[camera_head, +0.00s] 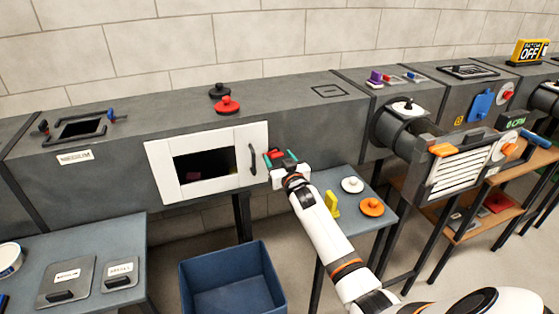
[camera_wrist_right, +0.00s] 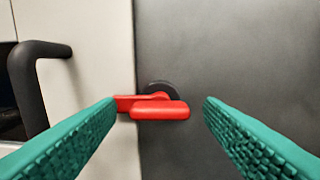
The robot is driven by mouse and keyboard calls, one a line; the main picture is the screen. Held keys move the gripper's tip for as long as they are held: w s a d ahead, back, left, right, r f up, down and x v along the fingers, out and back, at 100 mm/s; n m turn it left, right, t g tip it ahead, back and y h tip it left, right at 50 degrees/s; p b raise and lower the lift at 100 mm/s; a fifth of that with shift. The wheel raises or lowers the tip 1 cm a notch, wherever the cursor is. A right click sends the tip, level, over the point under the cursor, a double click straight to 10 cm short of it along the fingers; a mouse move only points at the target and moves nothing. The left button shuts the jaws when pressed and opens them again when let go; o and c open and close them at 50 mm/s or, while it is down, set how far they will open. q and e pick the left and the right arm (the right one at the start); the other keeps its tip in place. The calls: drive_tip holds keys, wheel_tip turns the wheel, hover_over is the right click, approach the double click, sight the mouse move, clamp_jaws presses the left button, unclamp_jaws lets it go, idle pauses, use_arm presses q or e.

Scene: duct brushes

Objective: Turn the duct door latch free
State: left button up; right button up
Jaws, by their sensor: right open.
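The red duct door latch (camera_wrist_right: 160,112) lies horizontal on a dark round pivot (camera_wrist_right: 160,90) on the grey duct wall. Its left end overlaps the edge of the white duct door (camera_wrist_right: 88,30). In the head view the latch (camera_head: 274,153) is partly hidden by my right gripper (camera_head: 284,158). This gripper is open, with its green fingertips on either side of the latch in the wrist view; the left fingertip appears close to the latch's left end, and I cannot tell if they touch. The white door frame (camera_head: 165,172) is flat against the duct around a dark window. My left gripper is not in view.
A black door handle (camera_head: 253,158) stands out just left of my right gripper. A blue bin (camera_head: 232,280) stands below the door. A side table (camera_head: 340,178) with white, orange and yellow items is under my right arm. Black and red knobs (camera_head: 227,105) sit on the duct top.

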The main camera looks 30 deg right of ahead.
drive_tip(key=shift+c, duration=0.2)
drive_tip(key=c, duration=0.9)
drive_tip(key=shift+c, duration=0.2)
drive_tip(key=shift+n, duration=0.3)
drive_tip(key=n, duration=0.3)
drive_tip(key=shift+p, duration=0.4)
drive_tip(key=shift+f+n, duration=0.1)
drive_tip(key=shift+n, duration=7.1)
